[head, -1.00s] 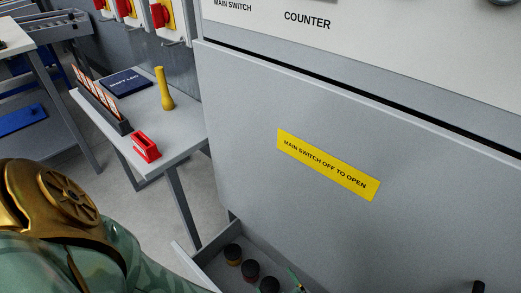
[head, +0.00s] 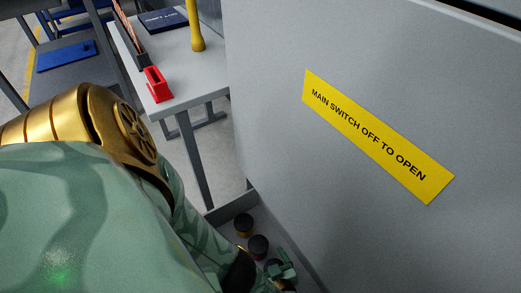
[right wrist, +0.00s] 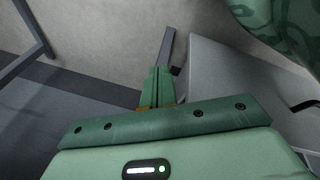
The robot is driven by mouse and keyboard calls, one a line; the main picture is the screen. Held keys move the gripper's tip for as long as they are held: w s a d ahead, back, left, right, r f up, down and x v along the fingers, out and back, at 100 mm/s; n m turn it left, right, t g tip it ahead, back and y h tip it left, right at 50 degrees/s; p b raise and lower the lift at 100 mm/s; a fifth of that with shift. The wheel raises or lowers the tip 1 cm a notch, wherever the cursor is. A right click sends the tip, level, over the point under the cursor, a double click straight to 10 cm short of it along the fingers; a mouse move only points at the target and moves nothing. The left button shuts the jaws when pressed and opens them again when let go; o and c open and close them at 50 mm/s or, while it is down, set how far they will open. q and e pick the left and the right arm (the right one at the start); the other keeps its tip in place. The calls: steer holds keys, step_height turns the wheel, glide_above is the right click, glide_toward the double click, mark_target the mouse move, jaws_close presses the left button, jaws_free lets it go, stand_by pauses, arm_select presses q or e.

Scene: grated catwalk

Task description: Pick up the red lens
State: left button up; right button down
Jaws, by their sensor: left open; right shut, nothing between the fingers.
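Two short dark-capped pieces stand in a grey tray (head: 228,208) at the bottom of the head view. The front one has a reddish band low on its side and looks like the red lens (head: 258,247). The one behind has an amber band (head: 243,225). My left gripper (head: 284,266) is open over the tray, just right of and nearer than the red-banded piece, apart from it as far as I can tell. My left forearm hides part of the tray. My right gripper (right wrist: 157,88) is shut and empty in the right wrist view.
A large grey panel with a yellow sign (head: 378,137) rises right of the tray. A grey table (head: 190,72) at upper left holds a red holder (head: 157,84), a yellow handle-like piece (head: 196,28) and a dark blue book (head: 163,20).

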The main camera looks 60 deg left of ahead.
mark_target(260, 249)
arm_select(q)
steer(key=b+x, duration=0.1)
steer(key=x, duration=0.3)
steer(key=shift+s+a, duration=0.15)
steer(key=shift+a, duration=0.05)
steer(key=shift+a+f, duration=0.35)
steer(key=shift+a, duration=0.3)
steer(key=shift+r, duration=0.1)
steer(key=c, duration=0.8)
steer(key=shift+c, duration=1.2)
arm_select(e)
steer(key=shift+w+a+r+t+y, duration=0.25)
steer(key=shift+w+a, duration=0.1)
steer(key=shift+a, duration=0.1)
steer(key=shift+w+a+r+t+y, duration=0.15)
steer(key=shift+w+a+t, duration=0.1)
steer(key=shift+w+a, duration=0.15)
